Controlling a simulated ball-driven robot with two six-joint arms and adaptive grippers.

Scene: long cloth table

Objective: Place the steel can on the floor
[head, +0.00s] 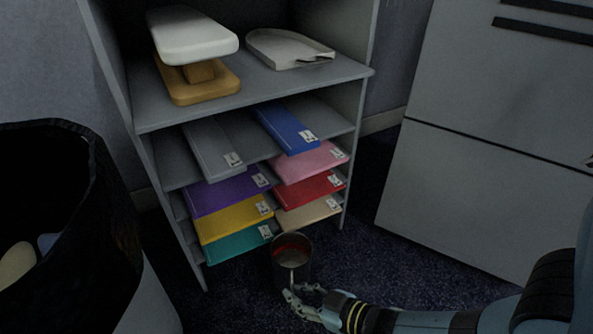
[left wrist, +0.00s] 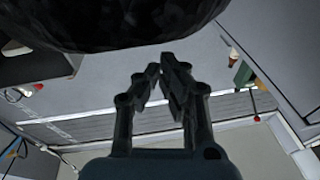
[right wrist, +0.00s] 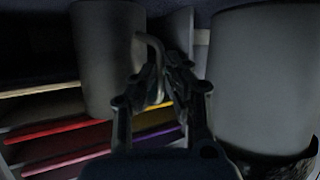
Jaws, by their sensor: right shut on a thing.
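The steel can (head: 291,262) is a dark grey cylinder with an open top, a reddish inside and a side handle. It is in front of the shelf unit, low over the dark carpet floor (head: 400,275). Whether its base touches the floor I cannot tell. My right gripper (head: 303,293) is shut on the can's handle. The right wrist view shows the can (right wrist: 108,60) on the left, with its handle between the fingers (right wrist: 156,72). My left gripper (left wrist: 160,66) is shut and empty in the left wrist view; the head view does not show it.
The shelf unit (head: 255,84) holds coloured folders, a white-topped stand (head: 190,38) and a pale tray (head: 288,48). A bin with a black liner (head: 110,215) stands at left, a grey cabinet (head: 480,190) at right. Carpet is clear between can and cabinet.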

